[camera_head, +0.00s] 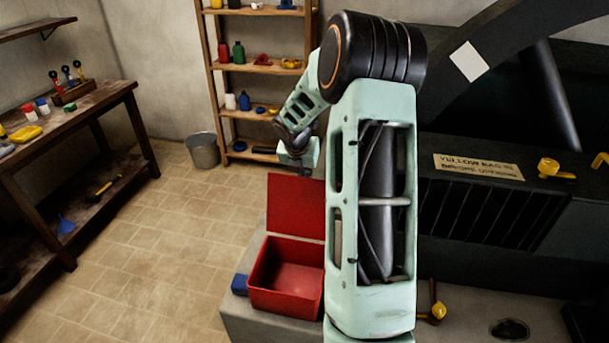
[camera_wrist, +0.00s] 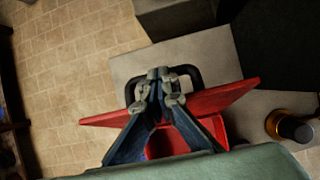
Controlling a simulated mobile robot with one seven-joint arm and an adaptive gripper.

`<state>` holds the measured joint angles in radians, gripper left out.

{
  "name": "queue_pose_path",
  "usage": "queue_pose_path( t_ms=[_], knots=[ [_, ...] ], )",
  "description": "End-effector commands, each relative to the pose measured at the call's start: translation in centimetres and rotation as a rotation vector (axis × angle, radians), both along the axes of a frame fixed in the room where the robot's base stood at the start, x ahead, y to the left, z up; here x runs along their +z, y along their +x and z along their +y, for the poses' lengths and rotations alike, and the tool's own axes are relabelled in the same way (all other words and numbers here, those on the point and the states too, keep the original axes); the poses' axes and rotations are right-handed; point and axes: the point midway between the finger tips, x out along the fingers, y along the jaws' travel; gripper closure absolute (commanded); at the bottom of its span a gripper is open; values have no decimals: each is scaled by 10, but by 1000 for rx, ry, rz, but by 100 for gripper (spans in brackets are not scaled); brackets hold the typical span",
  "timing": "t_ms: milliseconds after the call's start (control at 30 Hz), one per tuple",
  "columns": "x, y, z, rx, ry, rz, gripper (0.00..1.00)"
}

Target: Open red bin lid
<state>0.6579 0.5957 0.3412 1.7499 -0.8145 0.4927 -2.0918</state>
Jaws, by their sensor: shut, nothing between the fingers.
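The red bin (camera_head: 285,296) sits on a grey block, its red lid (camera_head: 297,206) standing up from its back edge. The bin is open and its inside looks empty in the head view. My gripper (camera_head: 305,170) is at the lid's top edge, partly hidden by my arm. In the wrist view my gripper (camera_wrist: 161,75) is shut with nothing between its fingers. The lid (camera_wrist: 222,97) spans both sides of the fingers there, with part of the bin (camera_wrist: 170,142) below. A dark loop (camera_wrist: 131,94) shows around the fingertips; contact cannot be told.
A small blue block (camera_head: 240,284) lies beside the bin on the grey block (camera_head: 240,318). A dark machine with yellow knobs (camera_head: 548,168) fills the right. A workbench (camera_head: 100,105) stands left, shelves (camera_head: 262,70) and a bucket (camera_head: 203,150) behind. The tiled floor between is clear.

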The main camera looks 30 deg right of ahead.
Motion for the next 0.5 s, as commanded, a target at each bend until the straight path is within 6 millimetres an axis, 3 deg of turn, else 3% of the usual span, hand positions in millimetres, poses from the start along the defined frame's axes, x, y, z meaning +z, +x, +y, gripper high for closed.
queue_pose_path(
  t_ms=[167,500],
  knots=[
    [8,-5,5,-1,4,3,100],
    [67,-26,24,0,-2,-2,100]
  ],
)
